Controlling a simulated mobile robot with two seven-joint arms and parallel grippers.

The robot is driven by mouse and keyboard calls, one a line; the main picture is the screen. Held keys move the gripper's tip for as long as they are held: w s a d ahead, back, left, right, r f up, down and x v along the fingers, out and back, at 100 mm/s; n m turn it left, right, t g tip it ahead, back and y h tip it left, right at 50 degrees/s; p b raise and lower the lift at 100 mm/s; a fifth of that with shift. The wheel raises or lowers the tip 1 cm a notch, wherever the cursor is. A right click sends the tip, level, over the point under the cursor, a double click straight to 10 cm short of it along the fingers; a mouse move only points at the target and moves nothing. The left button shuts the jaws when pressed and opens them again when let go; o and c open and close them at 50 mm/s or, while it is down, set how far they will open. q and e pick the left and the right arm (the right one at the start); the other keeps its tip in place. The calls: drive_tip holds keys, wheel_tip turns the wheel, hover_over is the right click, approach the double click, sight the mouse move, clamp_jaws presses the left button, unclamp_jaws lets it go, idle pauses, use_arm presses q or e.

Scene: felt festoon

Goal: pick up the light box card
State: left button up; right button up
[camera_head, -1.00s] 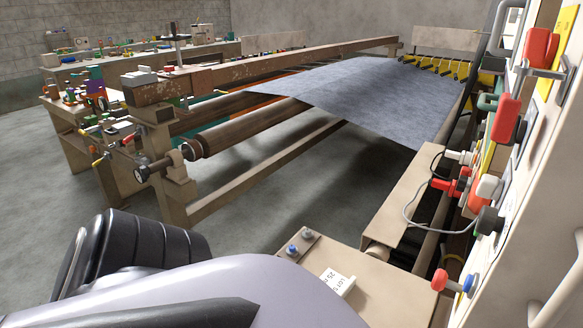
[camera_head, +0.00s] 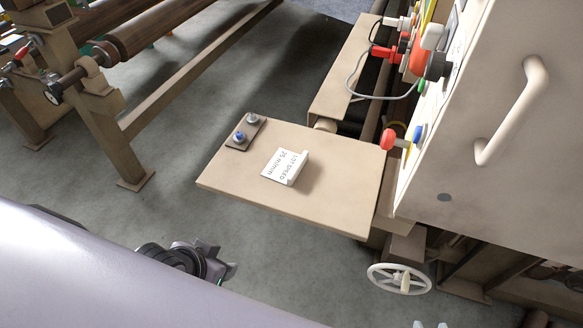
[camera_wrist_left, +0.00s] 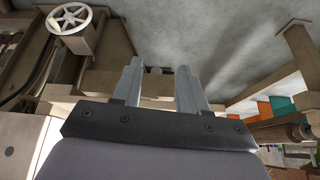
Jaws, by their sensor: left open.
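The card (camera_head: 286,166) is a small white folded card printed with black text about speed. It lies on a flat beige shelf (camera_head: 320,205) in the head view, right of two push buttons. My left gripper (camera_head: 226,264) is low in front of the shelf's left side, partly hidden behind my pale arm link. In the left wrist view its fingers (camera_wrist_left: 157,88) are apart with nothing between them, and the card cannot be made out. Two small pale tips at the bottom edge of the head view may belong to my right gripper.
A blue and a grey button (camera_head: 246,130) sit at the shelf's left corner. A beige cabinet (camera_head: 480,150) with knobs and a handle stands on the right. A white handwheel (camera_head: 399,279) is below it. Rollers on a frame stand at upper left, with clear floor between.

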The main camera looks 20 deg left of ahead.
use_arm(q)
drive_tip(key=w+d+r+t, duration=0.2)
drive_tip(key=w+t, duration=0.2)
drive_tip(key=w, duration=0.5)
drive_tip(key=t+h, duration=0.1)
drive_tip(key=t, duration=0.3)
approach(292, 175)
drive_tip(key=x, duration=0.2)
drive_tip(key=shift+w+r, duration=0.1)
drive_tip(key=shift+w, duration=0.3)
drive_tip(key=shift+f+x, duration=0.2)
drive_tip(key=shift+x, duration=3.15)
drive_tip(key=shift+s, duration=0.1)
clamp_jaws()
